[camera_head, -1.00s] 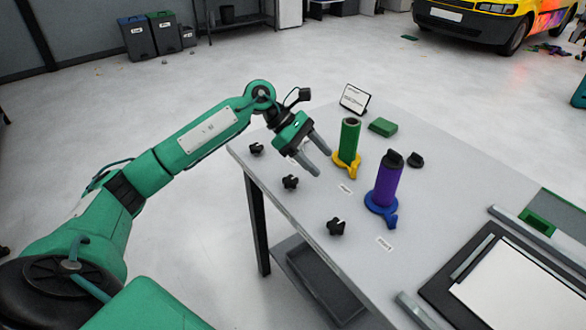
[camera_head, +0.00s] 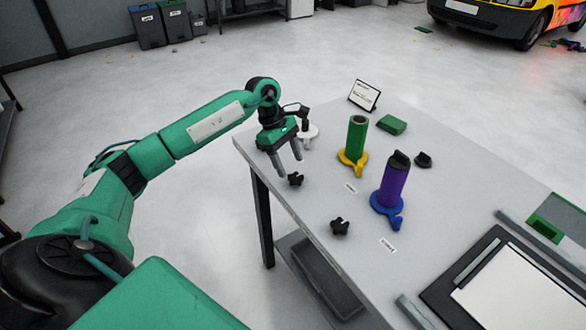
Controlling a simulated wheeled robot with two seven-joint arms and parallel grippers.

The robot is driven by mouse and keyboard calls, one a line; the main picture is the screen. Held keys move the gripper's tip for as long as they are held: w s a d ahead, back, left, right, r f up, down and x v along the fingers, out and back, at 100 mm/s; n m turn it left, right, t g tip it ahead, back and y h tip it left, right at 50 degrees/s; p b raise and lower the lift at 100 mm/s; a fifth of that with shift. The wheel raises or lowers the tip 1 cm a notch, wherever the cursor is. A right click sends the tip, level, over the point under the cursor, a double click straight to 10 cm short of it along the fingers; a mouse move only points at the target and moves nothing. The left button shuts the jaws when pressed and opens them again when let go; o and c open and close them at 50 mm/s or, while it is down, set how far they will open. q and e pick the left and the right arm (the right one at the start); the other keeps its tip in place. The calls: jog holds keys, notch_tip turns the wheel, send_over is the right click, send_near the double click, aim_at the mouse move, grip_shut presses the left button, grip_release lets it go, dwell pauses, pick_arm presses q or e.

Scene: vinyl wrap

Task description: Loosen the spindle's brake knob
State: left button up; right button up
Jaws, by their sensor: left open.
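A spindle with a yellow base (camera_head: 347,164) carries an upright green roll (camera_head: 356,138). A spindle with a blue base (camera_head: 382,205) carries an upright purple roll (camera_head: 393,186) topped by a black piece (camera_head: 399,159). A white round base (camera_head: 309,132) shows partly behind my left gripper. I cannot tell which part is the brake knob. My left gripper (camera_head: 289,166) is open and empty, pointing down above the table's left edge. Its fingertips are close to a black lobed piece (camera_head: 295,180); contact cannot be told. My right gripper is out of view.
Another black lobed piece (camera_head: 340,227) lies nearer the front, and one (camera_head: 423,160) lies right of the purple roll. A green block (camera_head: 392,125) and a sign (camera_head: 364,96) stand at the back. The grey table (camera_head: 465,190) is clear at middle right.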

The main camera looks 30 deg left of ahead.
aim_at(295, 176)
pick_arm(q)
jog(key=x, duration=0.3)
jog(key=shift+d+f, duration=0.15)
jog(key=shift+f, duration=0.3)
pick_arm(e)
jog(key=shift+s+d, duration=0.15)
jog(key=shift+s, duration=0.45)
pick_arm(q)
jog(key=c, duration=0.9)
jog(key=shift+c, duration=0.4)
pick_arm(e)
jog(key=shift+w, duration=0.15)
